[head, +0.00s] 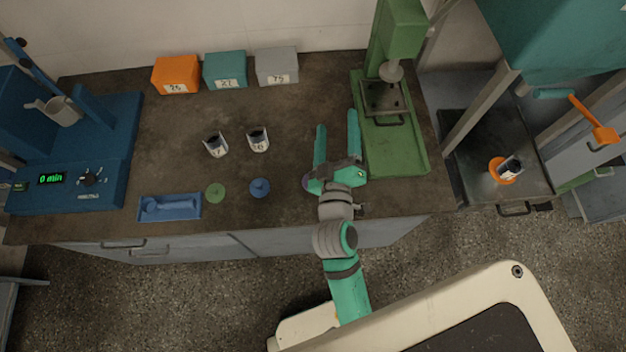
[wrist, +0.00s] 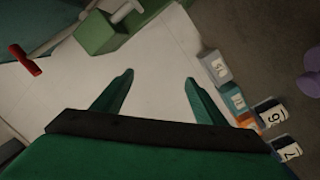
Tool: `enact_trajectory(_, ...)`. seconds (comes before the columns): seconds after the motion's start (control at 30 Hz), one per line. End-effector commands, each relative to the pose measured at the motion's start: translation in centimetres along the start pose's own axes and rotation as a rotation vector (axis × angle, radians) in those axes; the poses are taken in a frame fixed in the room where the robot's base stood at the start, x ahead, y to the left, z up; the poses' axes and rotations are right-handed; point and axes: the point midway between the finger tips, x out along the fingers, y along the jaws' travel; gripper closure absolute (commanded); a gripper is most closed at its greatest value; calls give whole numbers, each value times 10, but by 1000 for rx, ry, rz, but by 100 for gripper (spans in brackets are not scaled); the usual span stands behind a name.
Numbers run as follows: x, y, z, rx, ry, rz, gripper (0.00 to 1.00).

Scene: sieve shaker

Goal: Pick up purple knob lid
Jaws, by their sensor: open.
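The purple knob lid (head: 306,182) lies on the dark bench, mostly hidden behind the base of my gripper in the head view. In the wrist view the purple lid (wrist: 311,75) shows at the right edge, partly cut off, well outside the fingers. My gripper (head: 337,122) is open and empty above the bench, its fingers pointing toward the wall. The wrist view shows the fingers (wrist: 159,77) spread apart with only the pale wall between them.
A blue knob lid (head: 260,188) and a green lid (head: 215,193) lie left of my gripper. Two labelled jars (head: 258,140) stand behind them. A blue tray (head: 170,213) lies at front left. A green press (head: 400,158) stands close on the right. Boxes (head: 225,71) line the back.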

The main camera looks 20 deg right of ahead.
Motion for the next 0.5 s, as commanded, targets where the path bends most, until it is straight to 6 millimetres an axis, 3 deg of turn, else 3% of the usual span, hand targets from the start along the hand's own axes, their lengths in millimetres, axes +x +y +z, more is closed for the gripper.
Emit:
enact_trajectory(0.03, 15, 17, -7, -6, -12, 50, 34)
enact_trajectory(0.2, 50, 72, -15, -17, -98, 204, 34)
enact_trajectory(0.5, 74, 156, -10, 75, -324, 432, 34)
